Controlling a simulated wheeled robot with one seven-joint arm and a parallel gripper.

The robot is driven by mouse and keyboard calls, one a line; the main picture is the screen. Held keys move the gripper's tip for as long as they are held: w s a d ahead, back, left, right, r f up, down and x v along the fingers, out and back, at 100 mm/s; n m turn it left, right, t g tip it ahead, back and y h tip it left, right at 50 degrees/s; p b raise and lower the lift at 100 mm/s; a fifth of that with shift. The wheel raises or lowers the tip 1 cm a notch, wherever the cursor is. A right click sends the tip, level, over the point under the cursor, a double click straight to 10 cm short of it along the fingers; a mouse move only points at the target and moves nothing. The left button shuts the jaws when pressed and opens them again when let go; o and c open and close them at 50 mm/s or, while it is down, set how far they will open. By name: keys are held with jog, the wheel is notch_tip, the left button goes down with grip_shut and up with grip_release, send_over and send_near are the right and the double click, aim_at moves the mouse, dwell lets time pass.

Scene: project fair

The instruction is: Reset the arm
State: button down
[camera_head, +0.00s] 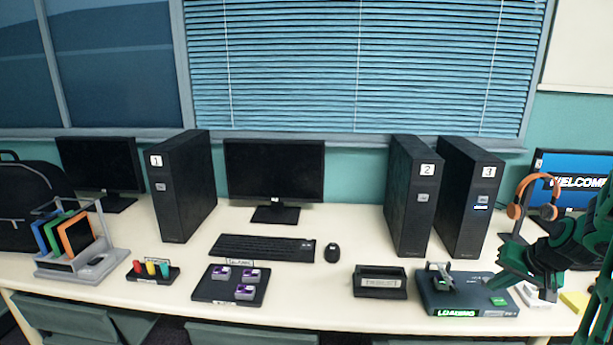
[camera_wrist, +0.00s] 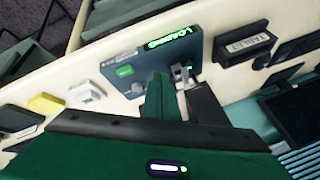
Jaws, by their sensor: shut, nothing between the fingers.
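My gripper (camera_head: 524,276) is at the right side of the head view, at the end of my dark green arm. It is shut and empty. It hovers by the right end of a dark blue device (camera_head: 440,302) whose front display reads "LOADING". In the wrist view, my fingers (camera_wrist: 172,88) point toward this device (camera_wrist: 118,70), with its lit green label and green button. A small metal clamp-like part (camera_head: 440,276) stands on the device's left part. Whether my fingers touch the device cannot be told.
A headphone stand (camera_head: 518,238) with orange headphones and a "WELCOME" monitor (camera_head: 575,178) stand close behind my gripper. Black towers 2 (camera_head: 412,200) and 3 (camera_head: 466,205) stand left of them. A yellow block (camera_head: 574,301) lies at right. Air above the table's middle is clear.

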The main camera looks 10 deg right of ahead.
jog(key=s+a+r+n+g, duration=0.1)
jog(key=s+a+r+g, duration=0.2)
jog(key=s+a, duration=0.5)
jog(key=s+a+r+g, duration=0.3)
jog(key=s+a+r, duration=0.2)
jog(key=s, duration=0.9)
jog(key=a, duration=0.3)
jog(key=shift+s+r+n, duration=0.2)
jog(key=shift+s+n, duration=0.15)
jog(key=shift+n, duration=0.05)
jog(key=shift+w, duration=0.15)
jog(key=shift+w+f, duration=0.25)
jog(key=shift+w, duration=0.25)
